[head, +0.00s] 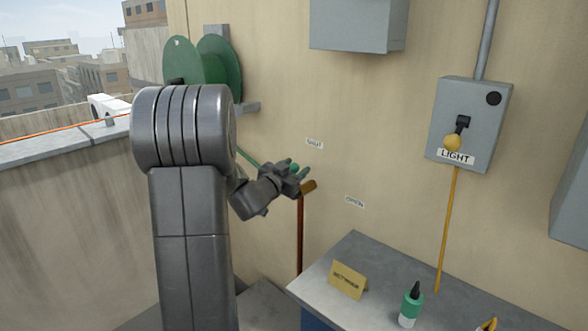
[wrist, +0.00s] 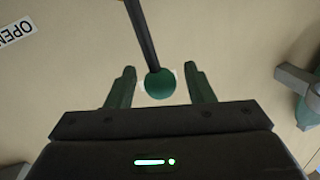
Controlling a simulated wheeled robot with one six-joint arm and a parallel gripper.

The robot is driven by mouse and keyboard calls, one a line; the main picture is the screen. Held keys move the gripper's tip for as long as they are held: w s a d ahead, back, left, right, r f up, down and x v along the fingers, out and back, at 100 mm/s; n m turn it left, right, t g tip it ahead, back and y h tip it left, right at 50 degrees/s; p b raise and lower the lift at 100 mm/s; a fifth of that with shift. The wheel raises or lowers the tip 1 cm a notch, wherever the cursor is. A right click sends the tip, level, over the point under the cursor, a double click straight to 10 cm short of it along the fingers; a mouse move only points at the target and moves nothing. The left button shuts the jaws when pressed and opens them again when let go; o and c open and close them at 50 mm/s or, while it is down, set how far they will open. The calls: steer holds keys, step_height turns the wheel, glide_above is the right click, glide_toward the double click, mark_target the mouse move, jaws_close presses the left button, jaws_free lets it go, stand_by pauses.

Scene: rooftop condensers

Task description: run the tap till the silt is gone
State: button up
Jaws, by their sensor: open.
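The tap's brass-coloured body (head: 308,187) sits at the top of a copper pipe (head: 299,235) against the wall. Its lever is a dark rod (wrist: 142,35) with a green ball knob (wrist: 160,84). In the wrist view the ball lies between the two fingertips of my gripper (wrist: 160,88), with a gap on each side. My gripper is open and also shows in the head view (head: 293,176), beside the tap. A "SHUT" label (head: 314,143) is above the tap and an "OPEN" label (head: 354,202) is lower right. I see no water or silt.
A green hose reel (head: 220,72) hangs at the left. A grey bench (head: 400,282) at lower right bears a yellow card (head: 348,281) and a green-and-white bottle (head: 410,306). A light switch box (head: 470,122) is on the wall at right. The wall around the labels is clear.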

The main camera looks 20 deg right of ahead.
jaws_close()
steer(key=shift+s+f+b, duration=0.1)
steer(key=shift+b, duration=0.2)
steer(key=s+d+f+m+h+b, duration=0.1)
steer(key=s+f+m+b, duration=0.2)
steer(key=m+b, duration=0.6)
steer(key=s+d+f+m+g+h+b, duration=0.1)
steer(key=s+f+m+b, duration=0.3)
steer(key=b, duration=1.2)
steer(key=s+d+m+h, duration=0.1)
steer(key=m, duration=0.3)
steer(key=shift+d+f+m, duration=0.15)
steer(key=shift+d+m, duration=0.05)
steer(key=shift+m, duration=0.2)
steer(key=shift+g, duration=0.4)
